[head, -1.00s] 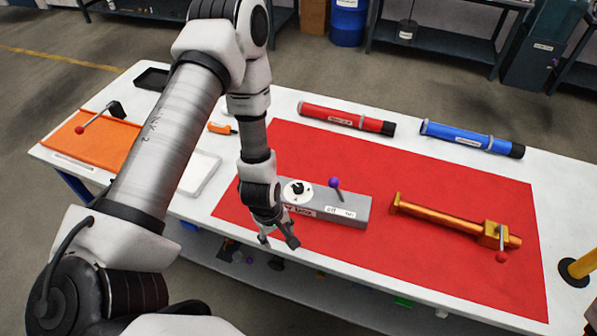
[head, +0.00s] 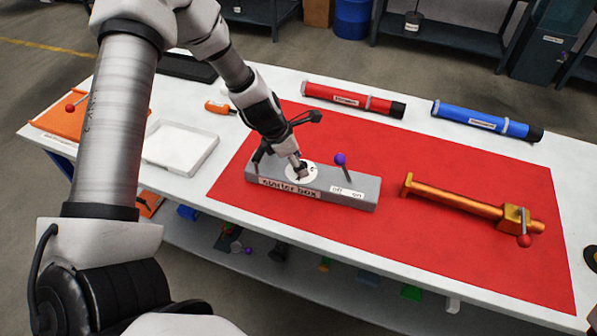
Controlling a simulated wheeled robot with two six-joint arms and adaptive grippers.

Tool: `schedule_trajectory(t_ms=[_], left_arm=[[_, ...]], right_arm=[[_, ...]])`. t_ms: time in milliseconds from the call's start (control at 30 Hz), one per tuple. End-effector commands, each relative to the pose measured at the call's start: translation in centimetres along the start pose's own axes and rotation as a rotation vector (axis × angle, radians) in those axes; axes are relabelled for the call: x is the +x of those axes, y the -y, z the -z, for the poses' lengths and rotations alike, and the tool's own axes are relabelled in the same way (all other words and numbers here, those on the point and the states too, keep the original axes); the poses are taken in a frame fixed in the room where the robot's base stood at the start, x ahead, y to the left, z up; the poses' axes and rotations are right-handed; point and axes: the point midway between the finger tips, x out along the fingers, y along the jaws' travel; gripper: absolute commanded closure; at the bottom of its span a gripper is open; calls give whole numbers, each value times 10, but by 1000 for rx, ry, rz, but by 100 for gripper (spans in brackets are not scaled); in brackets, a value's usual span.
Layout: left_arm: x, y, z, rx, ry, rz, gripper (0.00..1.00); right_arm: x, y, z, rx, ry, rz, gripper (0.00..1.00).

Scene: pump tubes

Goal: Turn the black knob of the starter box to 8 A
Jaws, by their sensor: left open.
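The grey starter box (head: 359,187) lies on the red mat, with its name label on the front face. A white dial (head: 313,168) is on its top at the left. A lever with a purple ball (head: 340,159) stands right of the dial, beside the off/on label (head: 347,193). My left gripper (head: 283,163) is over the left part of the box, pointing down at the dial, with its jaws open. The black knob is mostly hidden behind the gripper. I cannot tell its setting or whether a finger touches it. My right gripper is out of view.
A red tube (head: 345,99) and a blue tube (head: 480,120) lie along the far table edge. An orange pump piece (head: 460,198) with a red-ball lever lies right of the box. A white tray (head: 180,147) is at left. The red mat (head: 400,240) is clear in front.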

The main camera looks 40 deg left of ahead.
Motion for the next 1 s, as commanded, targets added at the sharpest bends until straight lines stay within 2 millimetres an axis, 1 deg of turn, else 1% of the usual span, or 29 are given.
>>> schedule_trajectory(t_ms=[33, 300, 367, 400, 467, 500, 767, 1000], left_arm=[[5, 0, 1, 0, 1, -1, 40], [4, 0, -1, 0, 0, 0, 40], [4, 0, -1, 0, 0, 0, 61], [4, 0, -1, 0, 0, 0, 76], [4, 0, 0, 1, 0, 0, 97], [4, 0, 0, 1, 0, 0, 100], [4, 0, 0, 9, -1, 3, 100], [4, 0, 0, 73, -2, 31, 100]], right_arm=[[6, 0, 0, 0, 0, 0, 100], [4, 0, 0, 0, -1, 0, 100], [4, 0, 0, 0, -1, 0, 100], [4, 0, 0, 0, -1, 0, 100], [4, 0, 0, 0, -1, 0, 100], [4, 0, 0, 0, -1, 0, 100], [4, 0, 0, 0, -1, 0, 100], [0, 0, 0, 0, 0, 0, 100]])
